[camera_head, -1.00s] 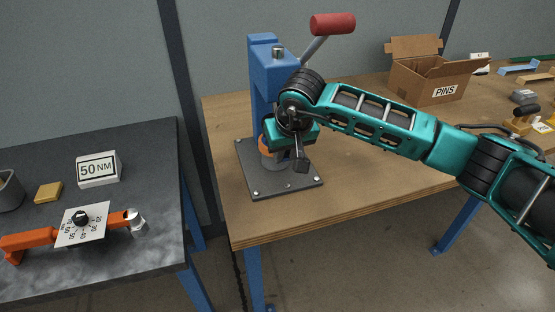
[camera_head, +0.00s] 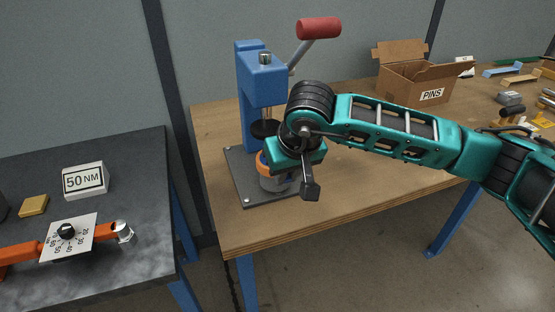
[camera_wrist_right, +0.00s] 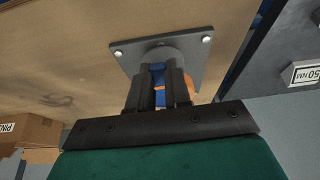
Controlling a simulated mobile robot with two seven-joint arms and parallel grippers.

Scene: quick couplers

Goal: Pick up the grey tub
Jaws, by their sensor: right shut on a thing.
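The grey tub (camera_head: 2,207) is probably the dark rounded thing cut off at the left edge of the head view, on the dark bench; only a sliver shows. My right gripper (camera_head: 285,168) is far from it, low in front of the blue press. It is shut on an orange-and-grey part (camera_head: 263,163), mostly hidden by the gripper in the head view. In the right wrist view, orange (camera_wrist_right: 190,88) shows beside the fingers (camera_wrist_right: 158,85), with a grey round body beyond. I cannot tell whether the part touches the press plate. My left gripper is not in view.
The blue press (camera_head: 262,85) with a red handle stands on the wooden bench (camera_head: 350,200). A yellow block (camera_head: 34,205), a 50 NM sign (camera_head: 85,180) and an orange torque wrench (camera_head: 25,250) lie on the dark bench. A gap separates the benches.

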